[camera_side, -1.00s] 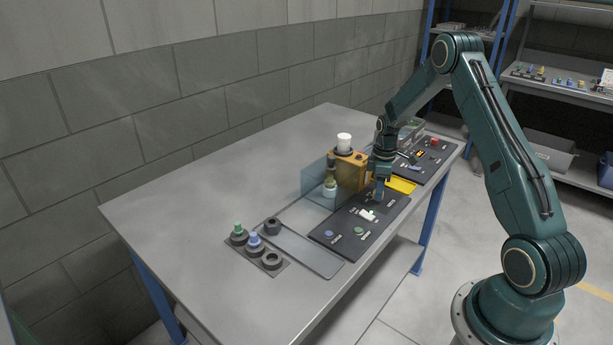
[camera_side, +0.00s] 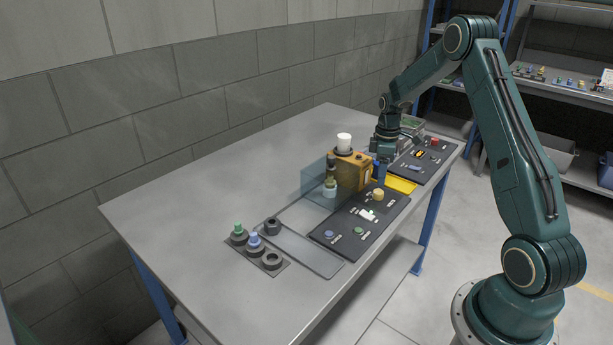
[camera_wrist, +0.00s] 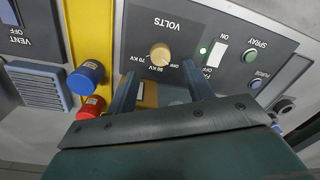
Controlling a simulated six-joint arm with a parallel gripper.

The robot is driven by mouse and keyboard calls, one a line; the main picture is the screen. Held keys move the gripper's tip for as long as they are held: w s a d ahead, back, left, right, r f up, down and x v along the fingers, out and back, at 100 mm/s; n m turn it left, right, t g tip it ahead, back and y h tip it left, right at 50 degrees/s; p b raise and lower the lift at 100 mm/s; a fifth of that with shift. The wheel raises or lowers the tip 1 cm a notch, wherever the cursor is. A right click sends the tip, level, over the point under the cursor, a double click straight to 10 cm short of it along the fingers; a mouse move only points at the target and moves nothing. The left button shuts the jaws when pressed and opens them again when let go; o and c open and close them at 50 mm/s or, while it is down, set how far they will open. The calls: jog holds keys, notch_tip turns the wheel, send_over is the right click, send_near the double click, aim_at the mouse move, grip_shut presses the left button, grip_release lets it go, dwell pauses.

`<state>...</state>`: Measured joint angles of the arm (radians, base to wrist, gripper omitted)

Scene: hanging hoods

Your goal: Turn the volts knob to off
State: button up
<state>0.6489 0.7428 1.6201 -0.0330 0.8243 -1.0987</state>
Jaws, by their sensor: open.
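The volts knob (camera_wrist: 160,55) is a round tan dial on a dark panel (camera_wrist: 139,17) marked VOLTS in the wrist view. Its printed marks include OFF, 70 KV and 90 KV; which mark it points at I cannot tell. In the side view the yellow knob (camera_side: 378,194) stands clear on the panel. My gripper (camera_wrist: 162,78) is open, its two fingers spread near the knob's lower edge in the wrist view, with nothing held.
An orange box (camera_side: 353,171) with a white-topped cylinder stands close behind. A white switch (camera_wrist: 217,57) and SPRAY button (camera_wrist: 251,57) share the panel. The table's left side is clear.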

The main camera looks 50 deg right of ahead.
aim_at(378, 191)
notch_tip(378, 191, up, 8)
jog(key=shift+d, duration=0.15)
jog(key=shift+w+f, duration=0.1)
dwell(0.4)
jog(key=s+a+r+m+t+h, duration=0.1)
jog(key=s+a+r, duration=0.2)
jog(key=a+r, duration=0.5)
jog(key=s+a+r+m+t, duration=0.1)
jog(key=s+a+r+t, duration=0.15)
jog(key=a+r, duration=0.6)
jog(key=s+a+m+t, duration=0.2)
jog(key=s+a+m, duration=0.1)
jog(key=s+a, duration=1)
jog(key=shift+s+a+f, duration=0.3)
jog(key=shift+s+f, duration=0.05)
jog(key=shift+s, duration=1.75)
